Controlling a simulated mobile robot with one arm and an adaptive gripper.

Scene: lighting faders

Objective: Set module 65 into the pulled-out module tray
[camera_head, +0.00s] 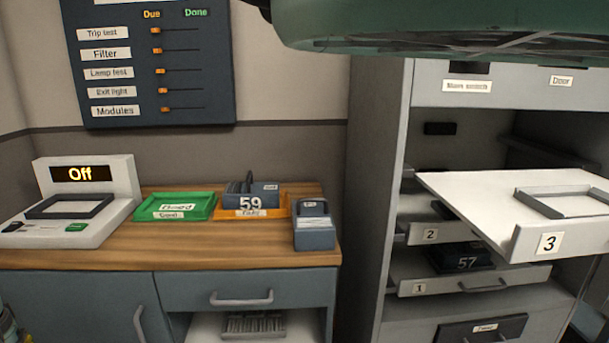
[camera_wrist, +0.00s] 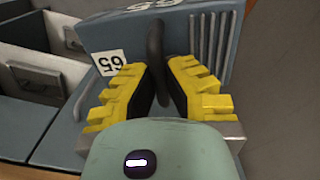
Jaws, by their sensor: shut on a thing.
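In the wrist view, module 65 (camera_wrist: 100,40) is a blue-grey block with a white "65" label, upside down in the picture, vent slots and a dark upright handle. My gripper (camera_wrist: 160,75) has its yellow-padded fingers shut on this handle. I cannot tell whether the module is lifted or resting. Neither module nor gripper shows in the head view. There, the pulled-out module tray 3 (camera_head: 462,192) sticks out of the cabinet at the right. A raised grey frame (camera_head: 527,201) sits on its white top, and the visible part inside it is empty.
Trays 2 (camera_head: 402,238) and 1 (camera_head: 410,289) lie below tray 3; module 57 (camera_head: 466,262) is on tray 1. Module 59 (camera_head: 251,200) stands in an orange tray on the wooden counter (camera_head: 120,257), beside a green tray (camera_head: 174,206) and a tester reading "Off" (camera_head: 75,205).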

